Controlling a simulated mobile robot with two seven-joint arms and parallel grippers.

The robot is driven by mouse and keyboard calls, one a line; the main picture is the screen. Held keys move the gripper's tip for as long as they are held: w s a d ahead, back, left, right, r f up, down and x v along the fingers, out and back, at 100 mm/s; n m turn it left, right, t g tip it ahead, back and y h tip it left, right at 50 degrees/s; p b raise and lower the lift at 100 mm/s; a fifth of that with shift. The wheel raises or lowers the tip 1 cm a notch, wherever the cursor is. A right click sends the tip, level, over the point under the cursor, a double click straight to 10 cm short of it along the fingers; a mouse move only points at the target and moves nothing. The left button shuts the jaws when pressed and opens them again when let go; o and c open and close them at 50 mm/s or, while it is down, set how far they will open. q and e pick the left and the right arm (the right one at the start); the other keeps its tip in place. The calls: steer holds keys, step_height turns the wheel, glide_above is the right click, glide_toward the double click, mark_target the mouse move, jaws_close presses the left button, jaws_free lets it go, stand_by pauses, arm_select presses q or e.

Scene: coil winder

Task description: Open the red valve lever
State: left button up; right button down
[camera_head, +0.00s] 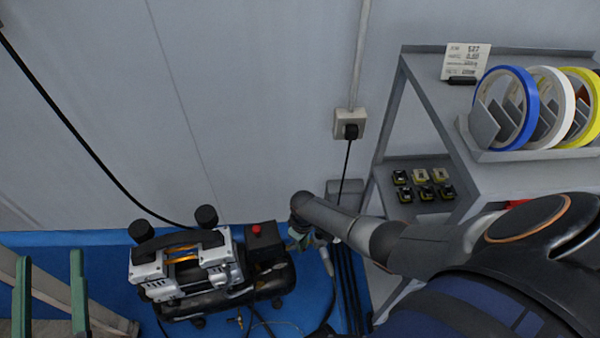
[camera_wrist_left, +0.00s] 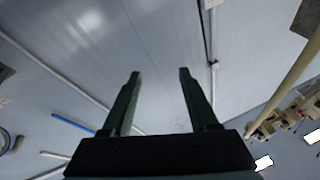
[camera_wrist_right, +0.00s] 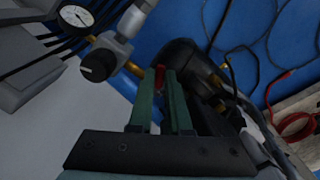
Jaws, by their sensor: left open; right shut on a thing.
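The red valve lever (camera_wrist_right: 159,76) shows as a small red piece between the fingertips of my right gripper (camera_wrist_right: 162,72) in the right wrist view. The right gripper is shut on it. Most of the lever is hidden by the green fingers. A brass fitting (camera_wrist_right: 134,68) and a pressure gauge (camera_wrist_right: 76,16) are just left of it. My left gripper (camera_head: 50,258) is open and empty at the lower left. It also shows open in the left wrist view (camera_wrist_left: 159,74).
A grey shelf (camera_head: 425,92) stands at the right with tape rolls (camera_head: 510,105) on top. A wall socket (camera_head: 350,125) has a black cable running down. Hoses lie on the blue floor (camera_head: 310,290) near the compressor. A red coil (camera_wrist_right: 295,126) lies at the right wrist view's edge.

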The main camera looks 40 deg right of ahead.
steer(key=shift+w+d+n, duration=0.1)
steer(key=shift+d+n, duration=0.2)
steer(key=shift+n, duration=0.7)
steer(key=n, duration=0.2)
steer(key=w+d+n+b, duration=0.1)
steer(key=n, duration=0.1)
steer(key=n+b, duration=0.1)
steer(key=n, duration=0.1)
steer(key=shift+w+d+f+n, duration=0.1)
steer(key=shift+w+d+n, duration=0.15)
steer(key=shift+n, duration=0.15)
arm_select(q)
steer(key=s+d+r+m+t+h, duration=0.1)
steer(key=s+r+m+h, duration=0.4)
steer(key=r, duration=0.4)
steer(key=shift+s+m+t+h+b, duration=0.35)
steer(key=shift+s+h, duration=0.25)
steer(key=shift+h, duration=0.7)
arm_select(e)
steer(key=shift+w+d+n, duration=0.1)
steer(key=shift+w+n, duration=0.1)
steer(key=shift+n, duration=0.9)
arm_select(q)
steer(key=shift+d+f, duration=0.1)
arm_select(e)
steer(key=c, duration=0.9)
jaws_free()
steer(key=shift+o, duration=0.2)
